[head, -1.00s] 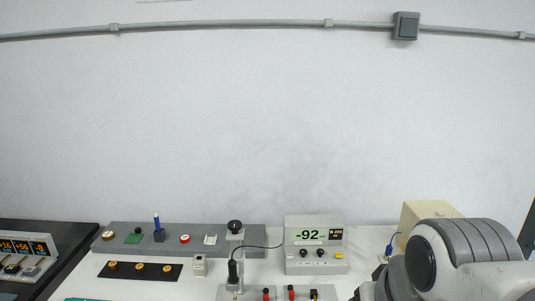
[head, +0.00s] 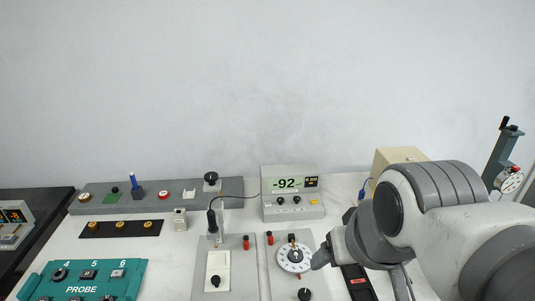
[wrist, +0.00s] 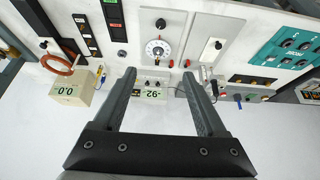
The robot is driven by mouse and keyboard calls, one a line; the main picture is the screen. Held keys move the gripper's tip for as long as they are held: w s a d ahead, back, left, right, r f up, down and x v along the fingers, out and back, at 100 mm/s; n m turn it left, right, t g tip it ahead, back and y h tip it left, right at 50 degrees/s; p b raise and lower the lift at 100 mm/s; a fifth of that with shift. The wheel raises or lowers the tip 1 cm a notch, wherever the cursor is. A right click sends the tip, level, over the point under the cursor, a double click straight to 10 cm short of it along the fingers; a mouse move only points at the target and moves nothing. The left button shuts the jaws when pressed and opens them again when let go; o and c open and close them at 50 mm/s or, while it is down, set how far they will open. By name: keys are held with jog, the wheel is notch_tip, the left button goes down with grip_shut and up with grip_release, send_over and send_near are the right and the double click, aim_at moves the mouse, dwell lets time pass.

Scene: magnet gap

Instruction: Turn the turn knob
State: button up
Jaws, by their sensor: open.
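A round white dial with a dark knob (head: 293,257) is on a light panel in the front middle of the bench. In the wrist view the dial (wrist: 157,48) lies just beyond the fingertips. A small black knob (head: 305,294) is nearer on the same panel. Which of the knobs is the turn knob I cannot tell for sure. My gripper (wrist: 158,76) is open and empty, its two fingers spread on either side of the meter reading -92 (wrist: 152,92). In the head view my arm comes in from the right and its end is beside the dial.
A panel with a white slider (head: 217,270) stands left of the dial, with red posts between. The meter box (head: 290,206) and a grey control strip (head: 100,205) are behind. A green PROBE panel (head: 80,280) is front left. A cable (head: 235,197) runs to the meter.

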dwell(0.4)
jog(key=n+g, duration=0.4)
jog(key=g, duration=0.2)
send_over(305, 293)
notch_tip(305, 293, down, 12)
notch_tip(305, 293, down, 18)
jog(key=shift+b, duration=0.85)
jog(key=shift+c, duration=0.2)
grip_shut()
